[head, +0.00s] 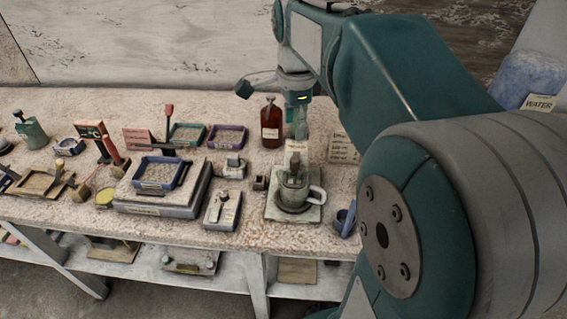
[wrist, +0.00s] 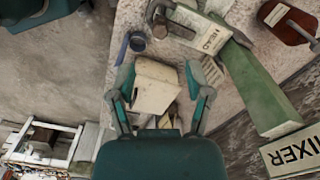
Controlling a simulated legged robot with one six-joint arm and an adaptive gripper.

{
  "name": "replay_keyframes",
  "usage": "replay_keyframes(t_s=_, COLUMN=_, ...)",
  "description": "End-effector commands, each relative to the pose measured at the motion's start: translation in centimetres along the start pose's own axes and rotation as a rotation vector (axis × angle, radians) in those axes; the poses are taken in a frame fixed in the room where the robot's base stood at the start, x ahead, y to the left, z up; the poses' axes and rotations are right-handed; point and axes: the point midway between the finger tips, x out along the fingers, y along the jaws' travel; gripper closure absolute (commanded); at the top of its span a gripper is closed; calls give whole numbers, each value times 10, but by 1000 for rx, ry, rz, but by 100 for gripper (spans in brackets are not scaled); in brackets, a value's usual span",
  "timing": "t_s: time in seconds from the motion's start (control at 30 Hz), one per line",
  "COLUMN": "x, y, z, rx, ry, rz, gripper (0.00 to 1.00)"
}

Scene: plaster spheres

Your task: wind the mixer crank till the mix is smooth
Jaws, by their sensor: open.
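The mixer stands at the right of the bench in the head view, with a grey pot (head: 292,196) and a pale loop handle (head: 317,195) on its base. In the wrist view its green column (wrist: 255,90) slants at the right, beside a sign reading MIXER (wrist: 292,152). A pale piece (wrist: 205,32) with a label is at the column's upper end. I cannot pick out the crank surely. My gripper (wrist: 160,82) is open, its teal fingers apart. A cream block (wrist: 156,86) shows between them, lower down; contact is not visible. In the head view my wrist is above the mixer.
A brown bottle (head: 271,123) stands left of the mixer. A blue cup (head: 345,217) is at the bench's front right. A scale with a blue tray (head: 161,174) and several small trays and tools crowd the left. A lettered card (head: 344,148) stands behind.

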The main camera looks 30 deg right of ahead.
Motion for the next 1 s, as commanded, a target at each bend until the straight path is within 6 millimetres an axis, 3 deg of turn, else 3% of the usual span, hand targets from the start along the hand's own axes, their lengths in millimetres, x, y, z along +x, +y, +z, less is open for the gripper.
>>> replay_keyframes(t_s=0.6, x=97, y=1, z=5, rx=-4, ry=5, rz=2, gripper=35)
replay_keyframes(t_s=0.97, x=105, y=1, z=4, rx=-5, ry=5, rz=-1, gripper=35)
replay_keyframes(t_s=1.0, x=105, y=1, z=5, rx=-5, ry=6, rz=-1, gripper=39)
